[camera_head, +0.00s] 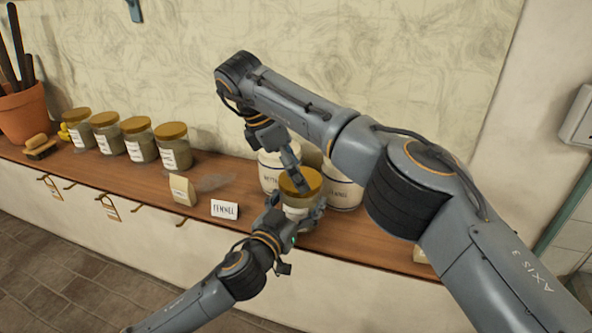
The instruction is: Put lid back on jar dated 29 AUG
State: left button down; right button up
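A glass jar (297,204) stands near the shelf's front edge, right of the centre. A round golden-brown lid (301,180) is at its mouth; I cannot tell whether it rests on the rim or hovers just above. My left gripper (300,212) reaches from the lower left with its fingers around the jar's lower body. My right gripper (299,178) comes down from behind with its fingers at the lid, seemingly gripping it. The jar's label is hidden, so no date 29 AUG is readable.
White canisters (342,190) stand right behind the jar. A FENNEL card (225,209) and a small paper packet (182,190) stand to the left. Several lidded jars (173,150) line the wall further left, beside a terracotta pot (22,115). The wooden shelf (130,183) has some bare room in front.

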jog(key=shift+w+d+f, duration=0.1)
jog(key=o, duration=0.7)
jog(key=shift+o, duration=0.2)
jog(key=shift+r, duration=2.3)
